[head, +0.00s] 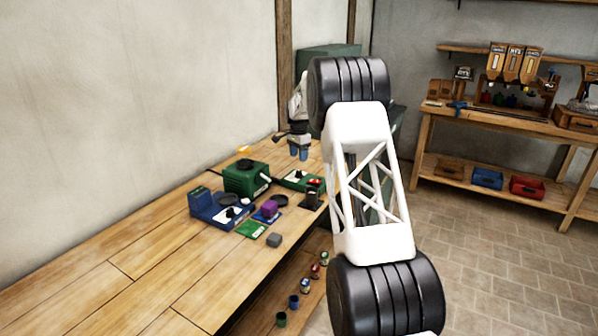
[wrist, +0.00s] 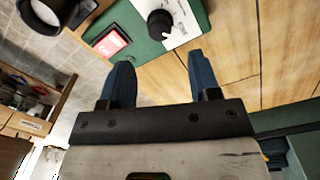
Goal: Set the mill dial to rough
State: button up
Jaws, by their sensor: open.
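A green control panel (wrist: 142,48) with a black round dial (wrist: 160,24) on a white label plate (wrist: 183,20) shows at the top of the wrist view. The plate's lettering is too small to read, and I cannot tell the dial's setting. My gripper (wrist: 158,65) is open and empty, its two blue fingers apart, with the dial beyond and between them in the picture. In the head view the panel (head: 291,181) lies on the bench, and my gripper (head: 299,153) is above it, pointing down. The dial (head: 300,174) is small there.
A red switch (wrist: 111,42) sits beside the dial. The bench's near left is clear.

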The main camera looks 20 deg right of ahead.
aim_at(299, 171)
jog(key=shift+s+f, duration=0.1)
jog(key=shift+f, duration=3.65)
jog(key=c, duration=0.9)
